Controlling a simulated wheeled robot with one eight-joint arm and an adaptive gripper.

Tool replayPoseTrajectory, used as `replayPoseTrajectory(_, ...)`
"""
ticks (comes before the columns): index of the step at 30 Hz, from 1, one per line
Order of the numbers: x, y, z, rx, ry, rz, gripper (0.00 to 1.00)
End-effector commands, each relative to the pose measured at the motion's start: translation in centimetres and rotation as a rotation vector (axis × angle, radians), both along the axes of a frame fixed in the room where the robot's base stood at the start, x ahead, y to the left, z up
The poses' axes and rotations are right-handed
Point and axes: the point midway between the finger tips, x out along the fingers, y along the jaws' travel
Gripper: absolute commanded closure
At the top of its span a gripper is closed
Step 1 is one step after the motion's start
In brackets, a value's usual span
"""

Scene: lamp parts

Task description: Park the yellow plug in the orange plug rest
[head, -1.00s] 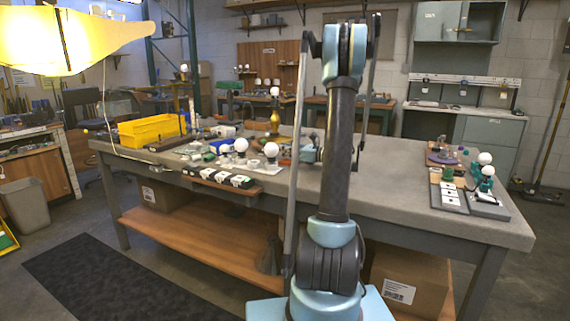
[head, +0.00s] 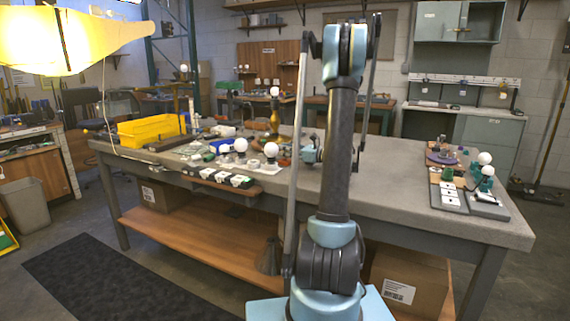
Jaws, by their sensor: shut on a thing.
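My gripper (head: 309,153) is small and partly hidden beside my dark upright arm link, low over the middle of the workbench. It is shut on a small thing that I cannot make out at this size. I cannot pick out the yellow plug for certain. I cannot pick out the orange plug rest either; some brown-orange pieces lie left of my gripper, too small to identify.
The grey workbench (head: 400,190) has bare room right of my arm. A yellow bin (head: 150,131) stands at its left. A brass lamp stand (head: 274,122) with a white bulb stands behind loose parts. A strip of white-and-black blocks (head: 222,178) lies along the front edge. Green and white parts (head: 484,183) sit far right.

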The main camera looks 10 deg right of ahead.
Motion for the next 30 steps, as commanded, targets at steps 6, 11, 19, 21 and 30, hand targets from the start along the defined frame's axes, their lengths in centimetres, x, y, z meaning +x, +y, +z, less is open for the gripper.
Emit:
replayPoseTrajectory(6, 0.01, 0.01, -0.22, 0.000, 0.000, 0.000, 1.00)
replayPoseTrajectory(11, 0.01, 0.02, -0.37, 0.000, 0.000, 0.000, 1.00)
replayPoseTrajectory(19, 0.00, 0.03, -0.62, 0.000, 0.000, 0.000, 1.00)
replayPoseTrajectory(21, 0.01, 0.02, -0.69, 0.000, 0.000, 0.000, 1.00)
replayPoseTrajectory(30, 0.00, 0.04, -0.96, 0.000, 0.000, 0.001, 1.00)
